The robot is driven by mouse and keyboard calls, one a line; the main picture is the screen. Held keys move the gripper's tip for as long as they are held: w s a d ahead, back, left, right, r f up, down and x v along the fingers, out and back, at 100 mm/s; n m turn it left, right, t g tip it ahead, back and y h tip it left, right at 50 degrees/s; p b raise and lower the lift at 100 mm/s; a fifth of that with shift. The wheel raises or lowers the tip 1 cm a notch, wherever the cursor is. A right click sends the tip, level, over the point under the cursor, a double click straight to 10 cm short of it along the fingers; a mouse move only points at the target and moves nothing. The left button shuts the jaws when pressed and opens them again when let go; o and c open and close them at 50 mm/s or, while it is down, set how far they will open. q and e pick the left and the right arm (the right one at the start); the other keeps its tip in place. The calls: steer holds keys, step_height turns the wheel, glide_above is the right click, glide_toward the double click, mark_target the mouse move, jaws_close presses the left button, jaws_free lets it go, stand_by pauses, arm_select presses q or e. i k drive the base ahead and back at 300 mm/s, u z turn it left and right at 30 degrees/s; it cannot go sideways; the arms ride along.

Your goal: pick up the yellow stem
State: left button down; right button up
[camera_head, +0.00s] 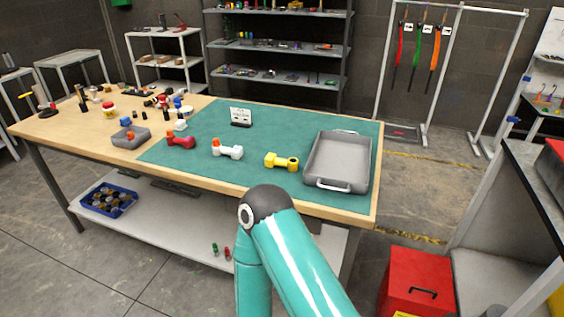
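The yellow stem (281,161) lies on the green mat (210,175) on the workbench, just left of the grey tray (362,160). It is short, with a ring-shaped end at its right. A white stem (227,150) with an orange part lies to its left, and a red stem (181,141) lies farther left. One of my teal arms rises from the bottom middle in front of the bench; its gripper does not show. My other gripper is also out of view. Nothing covers the yellow stem.
The grey tray is empty, with a handle at its front. A small white sign (241,116) stands behind the stems. A grey block holder (131,137) and several small parts crowd the left side. A red box (414,283) stands on the floor at right.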

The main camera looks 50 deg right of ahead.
mark_target(270, 160)
steer(key=z, duration=0.35)
steer(key=i, duration=1.05)
steer(key=z, duration=0.9)
steer(key=i, duration=0.3)
